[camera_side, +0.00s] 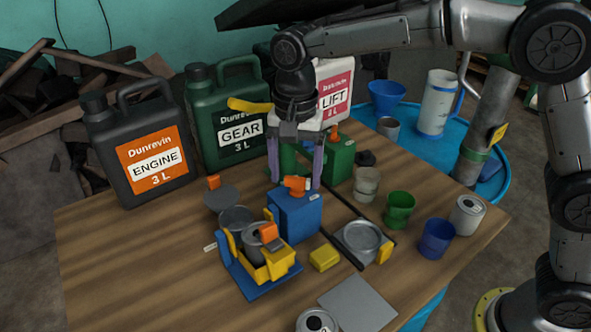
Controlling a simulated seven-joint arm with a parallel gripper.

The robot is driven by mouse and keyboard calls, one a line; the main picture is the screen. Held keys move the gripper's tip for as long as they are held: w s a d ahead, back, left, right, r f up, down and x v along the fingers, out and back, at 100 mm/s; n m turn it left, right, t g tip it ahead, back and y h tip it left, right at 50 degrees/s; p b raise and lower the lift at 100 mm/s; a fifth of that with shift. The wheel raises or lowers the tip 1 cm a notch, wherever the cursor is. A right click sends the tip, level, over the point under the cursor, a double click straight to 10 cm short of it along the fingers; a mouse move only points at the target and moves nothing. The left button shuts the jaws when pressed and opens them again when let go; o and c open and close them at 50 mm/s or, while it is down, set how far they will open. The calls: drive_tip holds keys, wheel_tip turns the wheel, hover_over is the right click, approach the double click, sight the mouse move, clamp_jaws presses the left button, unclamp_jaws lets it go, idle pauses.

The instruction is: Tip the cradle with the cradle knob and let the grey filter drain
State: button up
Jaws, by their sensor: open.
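The yellow cradle (275,268) stands on a blue base (262,286) at the front left of the table. A grey filter (254,240) sits in it, partly hidden by the yellow sides. An orange knob (268,233) shows at the cradle's right upper side. My gripper (297,183) points down, open and empty, behind and to the right of the cradle. Its fingers are on either side of the orange handle (297,186) on top of a blue box (295,215); contact cannot be told.
A grey round pan (235,219) stands behind the cradle. A yellow block (324,258) and a grey dish (362,240) are to its right. Large engine (150,160) and gear (232,115) jugs stand at the back. Several cups and cans are at right, including a green cup (398,208).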

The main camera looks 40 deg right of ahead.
drive_tip(key=shift+a, duration=0.1)
drive_tip(key=c, duration=1.2)
drive_tip(key=n, duration=0.5)
drive_tip(key=shift+a+r+n, duration=0.15)
drive_tip(key=shift+a+n, duration=0.05)
drive_tip(key=shift+n, duration=0.2)
drive_tip(key=n, duration=0.5)
drive_tip(key=shift+s+a, duration=0.1)
drive_tip(key=n, duration=0.5)
drive_tip(key=shift+s+n, duration=0.1)
drive_tip(key=shift+n, duration=0.3)
drive_tip(key=n, duration=0.5)
drive_tip(key=shift+s, duration=0.2)
drive_tip(key=shift+n, duration=0.3)
